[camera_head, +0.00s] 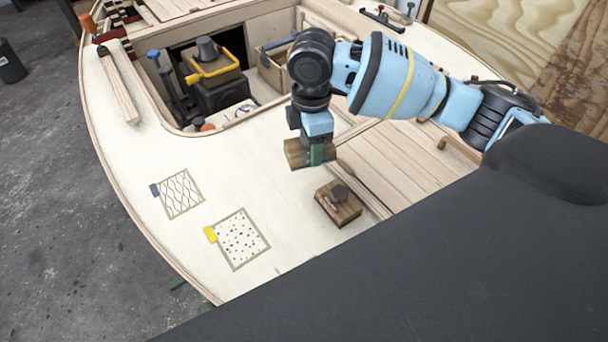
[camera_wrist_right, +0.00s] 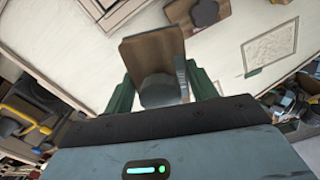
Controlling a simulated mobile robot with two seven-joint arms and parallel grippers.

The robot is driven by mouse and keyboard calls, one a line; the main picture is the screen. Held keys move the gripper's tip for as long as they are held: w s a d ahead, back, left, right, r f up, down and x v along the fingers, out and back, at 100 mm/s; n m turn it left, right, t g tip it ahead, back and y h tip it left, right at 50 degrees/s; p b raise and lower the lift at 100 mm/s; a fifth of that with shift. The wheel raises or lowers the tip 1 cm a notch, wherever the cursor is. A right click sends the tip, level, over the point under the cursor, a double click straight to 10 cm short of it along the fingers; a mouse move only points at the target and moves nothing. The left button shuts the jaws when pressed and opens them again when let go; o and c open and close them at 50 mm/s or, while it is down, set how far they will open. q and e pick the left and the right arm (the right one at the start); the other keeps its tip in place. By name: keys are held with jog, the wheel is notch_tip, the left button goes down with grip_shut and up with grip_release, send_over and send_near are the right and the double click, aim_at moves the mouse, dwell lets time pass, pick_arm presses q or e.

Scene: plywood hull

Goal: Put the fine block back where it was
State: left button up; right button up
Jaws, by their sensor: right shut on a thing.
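My right gripper (camera_head: 317,152) is shut on a brown wooden block (camera_head: 296,153) and holds it over the pale deck. In the right wrist view, the held block (camera_wrist_right: 150,45) has a dark grey knob (camera_wrist_right: 157,88) between the green fingers. A second wooden block (camera_head: 350,211) with a dark knob rests on the deck, nearer the camera. No label shows which block is fine. Two outlined patches lie at the left: a wavy-line one (camera_head: 181,194) with a blue tab and a dotted one (camera_head: 240,238) with a yellow tab. My left gripper is out of view.
An open hatch behind the right gripper holds a black thing with a yellow handle (camera_head: 213,70). A wooden bar (camera_head: 119,88) lies on the left deck. The plank floor (camera_head: 400,160) lies to the right. The deck between the patches and second block is clear.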

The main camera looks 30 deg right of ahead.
aim_at(308, 177)
jog(key=n, duration=0.1)
jog(key=w+n, duration=0.1)
jog(key=w+f+n, duration=0.1)
jog(key=shift+d+b, duration=0.35)
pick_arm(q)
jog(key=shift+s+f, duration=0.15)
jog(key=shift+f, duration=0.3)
pick_arm(e)
jog(key=shift+w+n, duration=0.2)
jog(key=shift+n, duration=0.2)
notch_tip(308, 177, down, 10)
jog(key=shift+b, duration=0.45)
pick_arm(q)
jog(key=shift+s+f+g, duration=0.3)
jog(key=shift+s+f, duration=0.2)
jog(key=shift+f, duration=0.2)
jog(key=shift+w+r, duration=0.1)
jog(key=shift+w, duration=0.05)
pick_arm(e)
jog(key=shift+f, duration=0.1)
jog(key=o, duration=1.1)
